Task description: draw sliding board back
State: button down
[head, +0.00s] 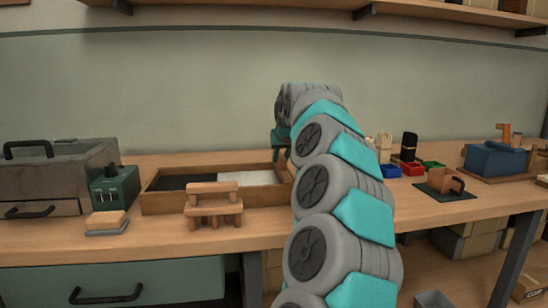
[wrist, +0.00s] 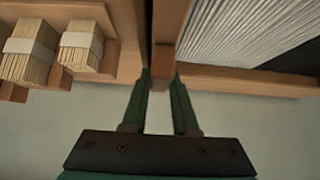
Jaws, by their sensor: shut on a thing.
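A wooden tray (head: 160,205) on the bench has a dark area on its left and a white area (head: 245,178) on its right. In the wrist view the white area (wrist: 240,35) shows fine parallel lines beside a wooden rim (wrist: 240,82). A narrow wooden strip with a small end block (wrist: 162,55), apparently the sliding board's grip, runs along the tray's edge. My gripper (wrist: 162,77) is shut on this block, one finger on each side. In the head view my arm hides the tray's right end and most of the gripper.
A stepped wooden stand (head: 213,207) is in front of the tray. Tied bundles (wrist: 80,45) sit in a wooden holder left of my fingers. A green box (head: 115,188) stands left of the tray. Small red and blue bins (head: 390,171) are right of my arm.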

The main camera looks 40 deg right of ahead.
jog(key=shift+s+d+r, duration=0.1)
jog(key=shift+d, duration=0.05)
jog(key=c, duration=0.7)
grip_release()
jog(key=shift+b+v, duration=0.4)
jog(key=shift+v, duration=3.45)
